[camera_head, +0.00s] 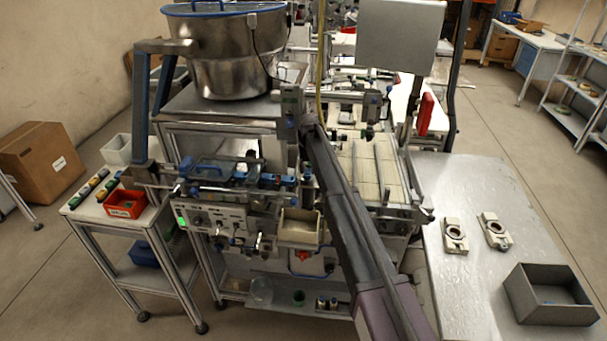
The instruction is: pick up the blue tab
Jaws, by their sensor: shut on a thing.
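My dark arm (345,215) rises from the bottom right across the middle of the picture to the machine's front. I cannot make out my gripper beyond the arm's far end. No single blue tab can be told for certain. Small blue parts (268,178) show along the machine's front, left of my arm. A small blue piece (549,303) also shows inside the open grey bin (517,300) on the right table. What my gripper holds is hidden.
A steel bowl feeder (233,65) tops the machine. A side stand at left carries a red bin (126,204) and a white bin (117,149). Two pale fixtures (454,235) (495,230) lie on the right table (470,185), with bare surface behind them.

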